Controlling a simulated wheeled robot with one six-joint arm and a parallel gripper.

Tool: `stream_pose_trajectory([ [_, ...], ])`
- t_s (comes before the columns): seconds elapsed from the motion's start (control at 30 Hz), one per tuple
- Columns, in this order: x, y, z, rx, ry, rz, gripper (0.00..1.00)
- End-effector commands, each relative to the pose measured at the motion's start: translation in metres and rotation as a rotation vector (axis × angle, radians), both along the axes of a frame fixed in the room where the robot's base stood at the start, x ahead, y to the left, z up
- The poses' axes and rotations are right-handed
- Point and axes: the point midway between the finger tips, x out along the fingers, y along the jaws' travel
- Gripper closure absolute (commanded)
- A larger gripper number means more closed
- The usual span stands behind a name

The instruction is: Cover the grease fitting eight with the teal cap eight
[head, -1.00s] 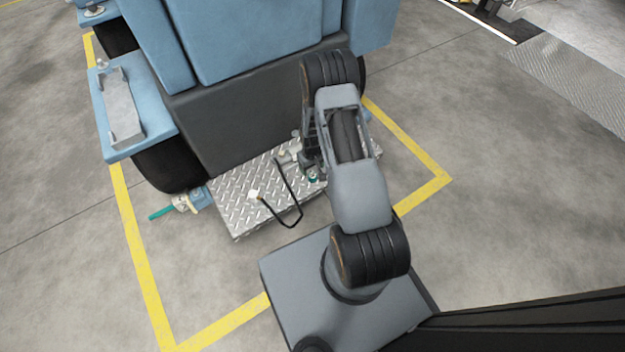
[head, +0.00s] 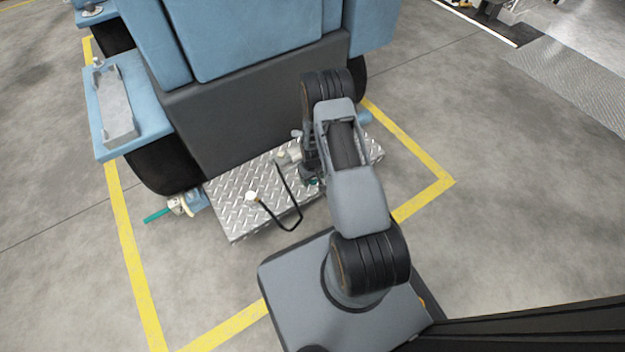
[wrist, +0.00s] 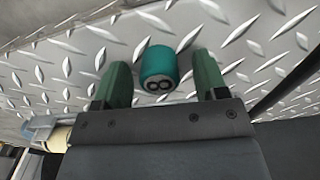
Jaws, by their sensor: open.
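The teal cap eight (wrist: 158,66) stands on the diamond-plate step in the wrist view, its dark figure eight facing me. My gripper (wrist: 162,78) is open, with one green finger on each side of the cap and a visible gap at both sides. In the head view a small bit of teal (head: 314,182) shows beside my gripper (head: 309,178), which is low over the step and mostly hidden by my arm. I cannot make out grease fitting eight for certain in either view.
The diamond-plate step (head: 232,208) juts from a blue and dark machine (head: 250,110). A black hose (head: 298,212) with a pale end loops over the step. A teal-handled fitting (head: 160,214) sticks out at the left. Open concrete floor lies right of the yellow line.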

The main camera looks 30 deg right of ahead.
Motion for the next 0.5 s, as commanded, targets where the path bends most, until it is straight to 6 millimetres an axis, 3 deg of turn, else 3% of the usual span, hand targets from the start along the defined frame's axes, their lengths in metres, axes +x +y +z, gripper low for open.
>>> stream_pose_trajectory([
  [0.07, 0.0000, 0.0000, 0.0005, 0.000, 0.000, 0.000, 0.36],
  [0.5, -0.0002, 0.0001, 0.0006, 0.000, 0.001, 0.000, 0.78],
])
